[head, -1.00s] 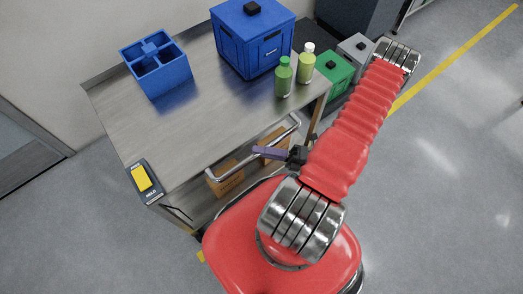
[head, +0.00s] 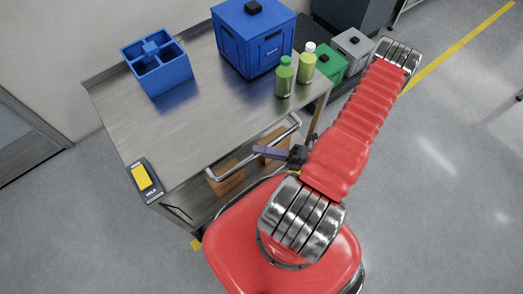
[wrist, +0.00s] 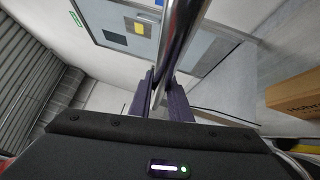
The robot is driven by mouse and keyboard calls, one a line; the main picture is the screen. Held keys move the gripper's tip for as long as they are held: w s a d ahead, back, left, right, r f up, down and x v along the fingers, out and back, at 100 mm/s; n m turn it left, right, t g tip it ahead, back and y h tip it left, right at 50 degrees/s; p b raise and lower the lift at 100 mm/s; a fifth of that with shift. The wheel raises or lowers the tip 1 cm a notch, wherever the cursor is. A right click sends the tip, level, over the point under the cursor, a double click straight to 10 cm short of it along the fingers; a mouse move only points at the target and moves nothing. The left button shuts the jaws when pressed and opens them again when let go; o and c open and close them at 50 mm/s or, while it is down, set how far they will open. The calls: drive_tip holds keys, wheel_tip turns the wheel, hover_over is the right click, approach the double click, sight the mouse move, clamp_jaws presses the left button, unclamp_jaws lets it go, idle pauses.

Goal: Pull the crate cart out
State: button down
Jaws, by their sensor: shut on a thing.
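The crate cart is a steel cart (head: 140,115) with a flat top, filling the left and middle of the head view. A curved steel handle (head: 232,164) runs along its near edge. My gripper (head: 268,152), with purple fingers, is shut on the handle. In the wrist view, the bar of the handle (wrist: 182,30) passes between the fingers of my gripper (wrist: 160,88). A blue lidded crate (head: 252,45), a blue divided box (head: 157,68) and two green bottles (head: 284,78) (head: 307,62) stand on the top.
Cardboard boxes (head: 226,180) sit on the cart's lower shelf. A device with a yellow panel (head: 143,179) is at the near left corner. Green (head: 331,66) and grey (head: 352,49) crates stand beyond the right end. Floor at right is open, with a yellow line (head: 450,58).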

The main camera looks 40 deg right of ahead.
drive_tip(key=c, duration=1.6)
unclamp_jaws()
drive_tip(key=shift+a, duration=0.1)
drive_tip(key=shift+c, duration=0.2)
drive_tip(key=shift+s, duration=0.1)
drive_tip(key=v, duration=1.3)
drive_tip(key=shift+s+d+f, duration=0.2)
drive_tip(key=shift+s+d, duration=0.05)
drive_tip(key=shift+d, duration=0.05)
